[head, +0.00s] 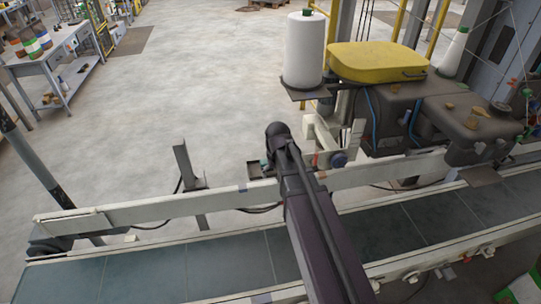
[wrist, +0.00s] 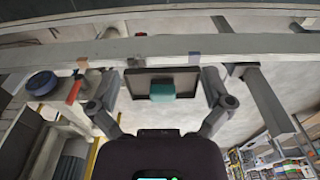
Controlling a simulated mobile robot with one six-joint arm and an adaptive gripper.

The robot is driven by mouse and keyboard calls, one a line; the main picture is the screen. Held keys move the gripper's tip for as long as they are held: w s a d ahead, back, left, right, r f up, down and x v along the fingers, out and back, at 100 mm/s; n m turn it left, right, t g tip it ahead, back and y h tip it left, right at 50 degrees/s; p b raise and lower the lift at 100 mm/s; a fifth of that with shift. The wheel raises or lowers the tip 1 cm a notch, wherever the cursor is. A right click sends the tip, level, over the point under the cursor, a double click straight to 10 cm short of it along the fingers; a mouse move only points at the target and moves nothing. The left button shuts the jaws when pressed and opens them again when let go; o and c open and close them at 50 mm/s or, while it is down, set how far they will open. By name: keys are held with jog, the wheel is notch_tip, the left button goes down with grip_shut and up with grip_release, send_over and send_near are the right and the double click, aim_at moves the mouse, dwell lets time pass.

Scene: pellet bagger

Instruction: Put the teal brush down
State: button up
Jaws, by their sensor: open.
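The teal brush (wrist: 162,91) shows in the wrist view as a small teal block against a dark flat plate (wrist: 140,80). My gripper (wrist: 163,80) is open, one finger on each side of the plate, with clear gaps between the fingers and the brush. In the head view, a bit of teal (head: 264,163) shows at the small dark plate (head: 254,171) by the conveyor's far rail, just left of my arm. My arm hides the gripper in the head view.
A conveyor with a dark belt (head: 425,222) and pale side rail (head: 120,213) crosses the front. A white thread cone (head: 304,50) and a sewing machine with a yellow cover (head: 378,62) stand to the right. A blue knob (wrist: 42,83) is beside the gripper. Open floor (head: 180,100) lies beyond.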

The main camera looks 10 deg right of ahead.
jog(key=s, duration=1.2)
jog(key=shift+s+g, duration=0.15)
jog(key=shift+g, duration=0.25)
jog(key=shift+a, duration=0.1)
dwell(0.3)
jog(key=w+r+p, duration=0.1)
jog(key=w, duration=2.8)
jog(key=shift+w+r+p, duration=0.2)
jog(key=shift+r+p, duration=0.2)
jog(key=shift+f, duration=0.1)
notch_tip(320, 180, down, 8)
jog(key=b, duration=0.8)
jog(key=shift+f+b, duration=0.25)
jog(key=shift+b, duration=0.05)
jog(key=shift+f, duration=0.1)
